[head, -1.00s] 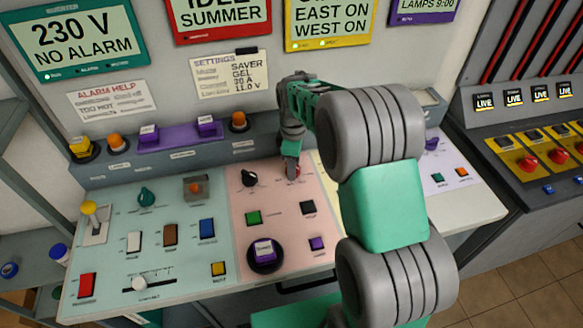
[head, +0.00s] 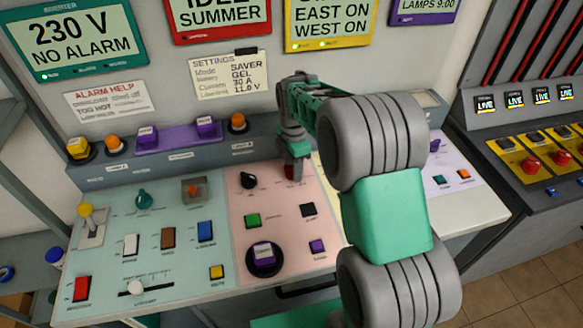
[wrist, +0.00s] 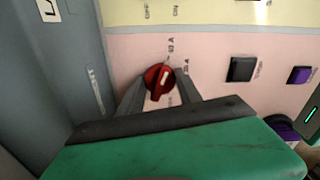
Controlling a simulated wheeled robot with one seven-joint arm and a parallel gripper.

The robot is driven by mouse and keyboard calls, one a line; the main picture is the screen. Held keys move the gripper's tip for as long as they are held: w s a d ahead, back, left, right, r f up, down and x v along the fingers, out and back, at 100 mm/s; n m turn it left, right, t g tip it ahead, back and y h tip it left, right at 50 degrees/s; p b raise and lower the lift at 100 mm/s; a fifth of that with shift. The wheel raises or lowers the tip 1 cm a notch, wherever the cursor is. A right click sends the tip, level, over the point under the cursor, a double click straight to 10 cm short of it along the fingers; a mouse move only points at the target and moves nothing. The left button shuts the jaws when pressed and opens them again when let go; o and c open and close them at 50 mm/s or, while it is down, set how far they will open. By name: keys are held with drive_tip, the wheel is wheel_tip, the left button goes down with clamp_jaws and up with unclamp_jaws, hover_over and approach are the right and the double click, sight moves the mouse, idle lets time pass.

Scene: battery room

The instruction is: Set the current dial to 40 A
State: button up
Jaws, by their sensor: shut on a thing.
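The current dial (wrist: 160,82) is a red round knob with a white pointer mark, on the pink panel. In the wrist view the mark points up and slightly right, towards printed ampere labels (wrist: 172,45) that are too small to read surely. My gripper (wrist: 160,92) has one grey finger on each side of the knob and is shut on it. In the head view my gripper (head: 293,168) reaches down over the dial (head: 289,173) and hides most of it.
A black knob (head: 248,180) stands just left of the dial. Green (head: 252,221) and black (head: 308,210) buttons lie nearer. A settings note (head: 229,78) hangs behind; a purple rail (head: 179,138) with buttons runs along the back ledge.

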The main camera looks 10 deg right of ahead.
drive_tip(key=shift+r, duration=0.1)
drive_tip(key=o, duration=1.4)
drive_tip(key=shift+c, duration=0.2)
wheel_tip(320, 180, up, 8)
drive_tip(key=shift+f+b, duration=0.15)
drive_tip(key=shift+b, duration=0.45)
